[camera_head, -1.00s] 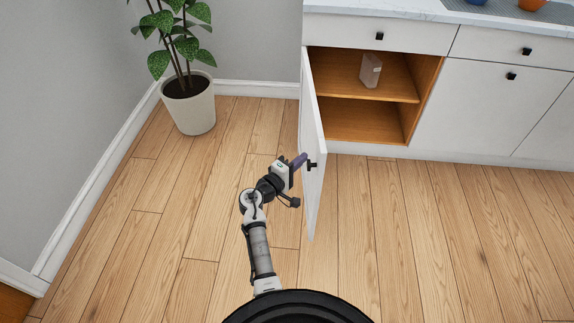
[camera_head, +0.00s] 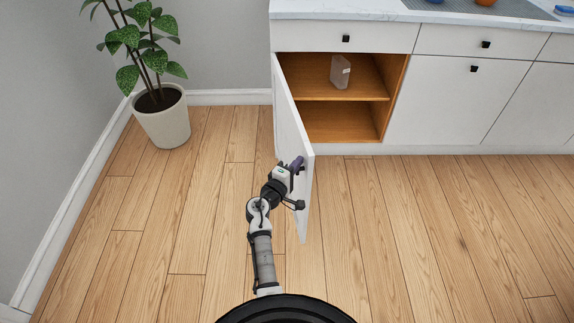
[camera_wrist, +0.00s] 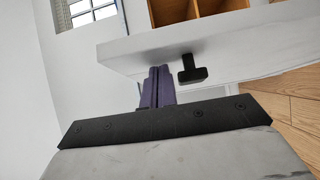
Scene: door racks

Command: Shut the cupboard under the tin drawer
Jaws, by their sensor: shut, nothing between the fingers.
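The cupboard door (camera_head: 291,150) stands wide open in the head view, hinged at its left side and swung out toward me. The open cupboard (camera_head: 335,123) has a wooden inside with one shelf. A drawer (camera_head: 345,37) with a black knob sits shut above it. My gripper (camera_head: 297,163) is shut and empty, at the outer left face of the door near its free edge. In the wrist view the purple fingers (camera_wrist: 158,88) are together by the door's edge (camera_wrist: 180,45), beside its black knob (camera_wrist: 191,69). I cannot tell if they touch it.
A clear container (camera_head: 340,71) stands on the cupboard's shelf. A potted plant (camera_head: 162,115) stands in the left corner by the wall. Shut white fronts (camera_head: 456,103) continue to the right under the worktop (camera_head: 350,10). The wooden floor right of the door is clear.

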